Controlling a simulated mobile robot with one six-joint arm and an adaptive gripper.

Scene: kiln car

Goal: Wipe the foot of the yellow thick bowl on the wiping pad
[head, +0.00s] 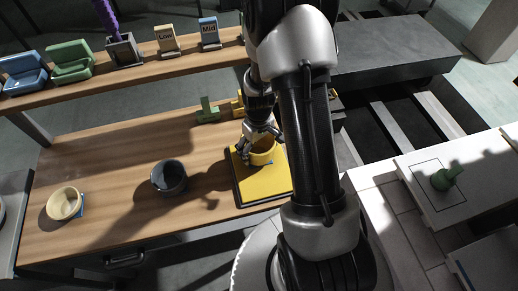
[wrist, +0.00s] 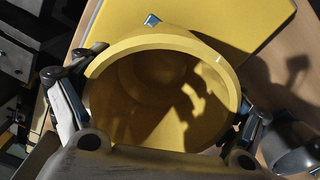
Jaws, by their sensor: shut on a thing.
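The yellow thick bowl (head: 263,156) is upright in my gripper (head: 259,143), over the far part of the yellow wiping pad (head: 264,186). The pad (wrist: 225,18) shows behind the bowl. The bowl's foot is hidden, so I cannot tell whether it touches the pad.
A dark grey cup (head: 168,177) and a cream bowl (head: 66,204) stand left of the pad. Small green (head: 208,110) and yellow pieces stand behind it. The back shelf holds labelled blocks (head: 166,41) and coloured holders. A green object (head: 446,177) is on the white surface at right.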

